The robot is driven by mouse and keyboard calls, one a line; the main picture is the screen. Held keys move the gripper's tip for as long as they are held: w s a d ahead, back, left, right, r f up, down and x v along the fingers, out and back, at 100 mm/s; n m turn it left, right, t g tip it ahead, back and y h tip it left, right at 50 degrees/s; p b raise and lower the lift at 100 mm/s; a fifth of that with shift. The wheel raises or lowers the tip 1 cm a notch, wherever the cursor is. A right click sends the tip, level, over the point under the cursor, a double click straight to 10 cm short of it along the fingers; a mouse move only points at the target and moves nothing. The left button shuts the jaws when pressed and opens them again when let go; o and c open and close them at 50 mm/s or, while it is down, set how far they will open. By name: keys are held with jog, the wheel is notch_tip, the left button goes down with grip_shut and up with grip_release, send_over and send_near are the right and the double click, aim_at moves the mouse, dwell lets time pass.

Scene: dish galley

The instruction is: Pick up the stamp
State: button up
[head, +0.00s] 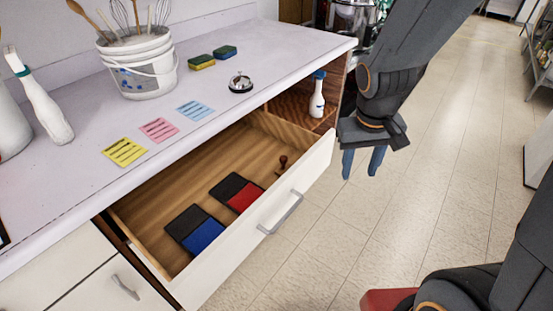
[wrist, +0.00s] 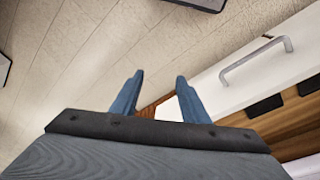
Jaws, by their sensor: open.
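The stamp (head: 283,163), small with a dark brown handle, stands in the right end of the open wooden drawer (head: 165,190), near its front wall. I cannot make it out in the wrist view. My gripper (head: 361,176) is open and empty, with blue fingers pointing down. It is to the right of the drawer, outside it and apart from the stamp. In the wrist view the two fingers (wrist: 158,82) are spread, with part of the white drawer front and brown wood showing between and beyond them.
A red ink pad (head: 243,198) and a blue ink pad (head: 203,235) lie in the drawer. The drawer handle (head: 281,212) sticks out in front. A bottle (head: 317,97) stands in the open shelf behind. A bell (head: 240,84) and sticky notes are on the counter.

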jog(key=w+a+n+t+p, duration=0.1)
jog(key=w+a+p, duration=0.2)
jog(key=w, duration=0.1)
jog(key=w+a+n+t+y+p, duration=0.1)
jog(key=w+a+p, duration=0.2)
jog(key=w+a+r+n+p, duration=0.1)
jog(key=w+a+p, duration=0.2)
jog(key=w, duration=0.1)
jog(key=shift+w+a+r+t, duration=0.1)
jog(key=shift+w+a+t, duration=0.25)
jog(key=shift+t, duration=0.05)
jog(key=n+y+p, duration=0.1)
jog(key=n+y, duration=0.1)
send_over(284, 158)
jog(key=s+d, duration=0.1)
jog(key=s, duration=0.1)
notch_tip(284, 158, down, 6)
jog(key=x, duration=0.2)
jog(key=shift+w+f+b, duration=0.25)
jog(key=shift+f+b, duration=0.05)
jog(key=shift+b, duration=0.1)
jog(key=shift+s+x, duration=0.2)
jog(key=shift+x, duration=1.05)
jog(key=shift+s+x, duration=0.15)
jog(key=shift+x, duration=1.15)
jog(key=shift+f, duration=0.15)
grip_shut()
